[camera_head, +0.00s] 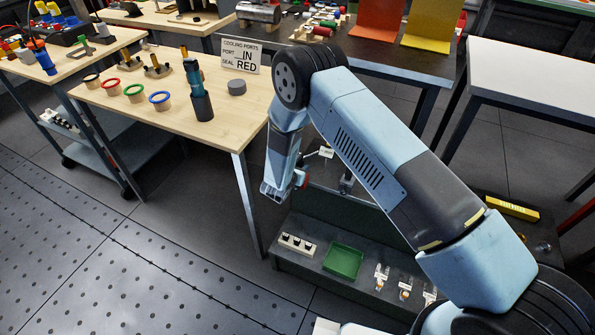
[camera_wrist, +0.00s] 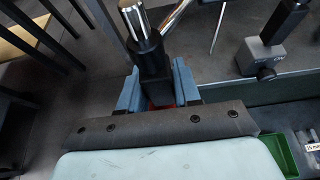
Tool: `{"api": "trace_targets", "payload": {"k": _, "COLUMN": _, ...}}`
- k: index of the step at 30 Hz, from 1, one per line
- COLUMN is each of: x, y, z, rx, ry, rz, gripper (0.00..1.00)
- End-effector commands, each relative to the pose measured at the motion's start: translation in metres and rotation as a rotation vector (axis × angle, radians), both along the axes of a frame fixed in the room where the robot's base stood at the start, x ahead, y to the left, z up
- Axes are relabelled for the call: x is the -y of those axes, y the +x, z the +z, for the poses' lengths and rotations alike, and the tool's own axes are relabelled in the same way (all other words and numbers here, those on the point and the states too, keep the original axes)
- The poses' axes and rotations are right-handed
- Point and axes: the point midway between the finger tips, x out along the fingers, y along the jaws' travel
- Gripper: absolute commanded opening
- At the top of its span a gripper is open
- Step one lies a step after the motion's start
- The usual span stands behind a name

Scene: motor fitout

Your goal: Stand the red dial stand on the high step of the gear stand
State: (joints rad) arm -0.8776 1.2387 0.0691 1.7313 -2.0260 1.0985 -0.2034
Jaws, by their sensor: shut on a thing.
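My gripper (camera_head: 283,188) hangs in front of the wooden table, beside the dark stepped gear stand (camera_head: 283,262). It is shut on the red dial stand (camera_head: 301,180), of which only a small red part shows beside the fingers. In the wrist view, my gripper (camera_wrist: 158,92) has its two blue-grey fingers around the dial stand's dark post (camera_wrist: 150,58), which has a bright metal top. A little red shows low between the fingers. The high step (camera_wrist: 292,85) lies to the right of the held stand, which is apart from it. My arm hides much of the high step in the head view.
Another dial stand (camera_wrist: 262,56) with a grey base and black post is on the high step. The low step carries a white block (camera_head: 297,244), a green tray (camera_head: 343,261) and small parts. The wooden table (camera_head: 205,130) with rings and a sign stands behind.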

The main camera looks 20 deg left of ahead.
Motion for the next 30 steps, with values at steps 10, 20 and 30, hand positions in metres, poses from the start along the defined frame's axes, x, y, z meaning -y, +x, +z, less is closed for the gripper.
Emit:
{"api": "trace_targets", "payload": {"k": 10, "x": 0.002, "y": 0.022, "z": -0.006, "rx": 0.003, "ry": 0.0, "rz": 0.002, "gripper": 0.0}}
{"api": "trace_targets", "payload": {"k": 20, "x": 0.004, "y": 0.043, "z": -0.012, "rx": 0.003, "ry": 0.001, "rz": 0.003, "gripper": 0.0}}
{"api": "trace_targets", "payload": {"k": 30, "x": 0.007, "y": 0.066, "z": -0.015, "rx": 0.003, "ry": 0.001, "rz": 0.003, "gripper": 0.0}}
